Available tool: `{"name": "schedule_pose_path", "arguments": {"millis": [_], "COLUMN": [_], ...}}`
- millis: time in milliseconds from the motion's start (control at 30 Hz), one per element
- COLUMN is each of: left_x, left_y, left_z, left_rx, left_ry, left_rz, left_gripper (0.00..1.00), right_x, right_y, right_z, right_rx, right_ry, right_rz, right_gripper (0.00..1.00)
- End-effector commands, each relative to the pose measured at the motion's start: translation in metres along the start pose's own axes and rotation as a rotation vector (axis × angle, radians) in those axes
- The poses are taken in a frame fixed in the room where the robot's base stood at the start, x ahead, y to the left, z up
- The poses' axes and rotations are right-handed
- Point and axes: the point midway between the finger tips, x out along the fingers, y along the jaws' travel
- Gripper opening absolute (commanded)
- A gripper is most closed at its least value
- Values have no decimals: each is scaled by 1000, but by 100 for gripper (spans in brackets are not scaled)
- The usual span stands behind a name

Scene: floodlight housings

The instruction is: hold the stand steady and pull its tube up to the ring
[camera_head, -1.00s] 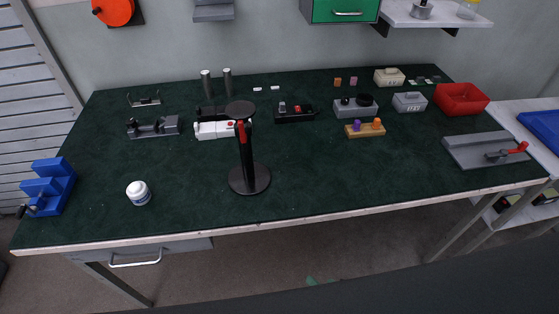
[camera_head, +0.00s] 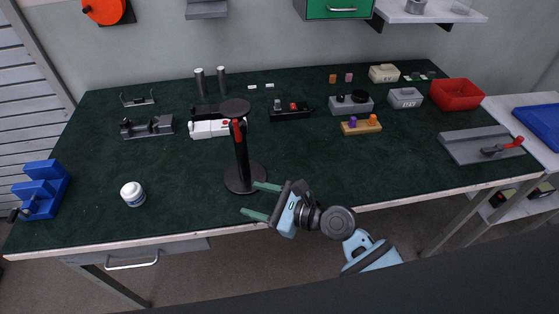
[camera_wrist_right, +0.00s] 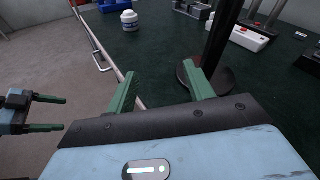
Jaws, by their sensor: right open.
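The black stand (camera_head: 241,155) is upright near the front edge of the bench, with a round base, a vertical tube, a flat disc on top and a red lever near the upper part. No ring can be made out on the tube. My right gripper (camera_head: 248,198) is open and empty, low at the front right of the base. In the right wrist view its fingers (camera_wrist_right: 160,70) are apart, with the stand's base (camera_wrist_right: 222,78) just beyond the right finger. My left gripper (camera_wrist_right: 62,113) shows at the left of that view, open and empty; it is outside the head view.
A white jar (camera_head: 133,194) stands left of the stand and a white device (camera_head: 210,129) lies behind it. A blue block (camera_head: 40,190) is at the far left. A red bin (camera_head: 456,94) and a grey plate (camera_head: 478,146) are at the right. The bench between jar and stand is clear.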

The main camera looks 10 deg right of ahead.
Motion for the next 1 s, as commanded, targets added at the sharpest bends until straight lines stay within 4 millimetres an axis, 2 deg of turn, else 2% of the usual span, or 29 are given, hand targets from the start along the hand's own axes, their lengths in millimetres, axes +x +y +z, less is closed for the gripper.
{"name": "schedule_pose_path", "arguments": {"millis": [33, 100, 200, 300, 500, 667, 767, 1000], "left_x": [0, 0, 0, 0, 0, 0, 0, 0], "left_y": [0, 0, 0, 0, 0, 0, 0, 0], "left_z": [0, 0, 0, 0, 0, 0, 0, 0], "left_rx": [0, 0, 0, 0, 0, 0, 0, 0], "left_ry": [0, 0, 0, 0, -1, -1, -1, -1], "left_rz": [0, 0, 0, 0, 0, 0, 0, 0], "left_gripper": [77, 77, 77, 77, 77, 77, 77, 77], "right_x": [-6, -13, -23, -30, -34, -29, -19, 19], "right_y": [-18, -40, -63, -77, -84, -85, -88, -97], "right_z": [9, 21, 34, 42, 46, 47, 49, 55], "right_rx": [45, 111, 182, 227, 253, 251, 252, 250], "right_ry": [-31, -74, -127, -162, -182, -182, -183, -182], "right_rz": [-50, -110, -170, -206, -225, -225, -225, -224], "right_gripper": [53, 53, 53, 53, 53, 53, 53, 53]}}
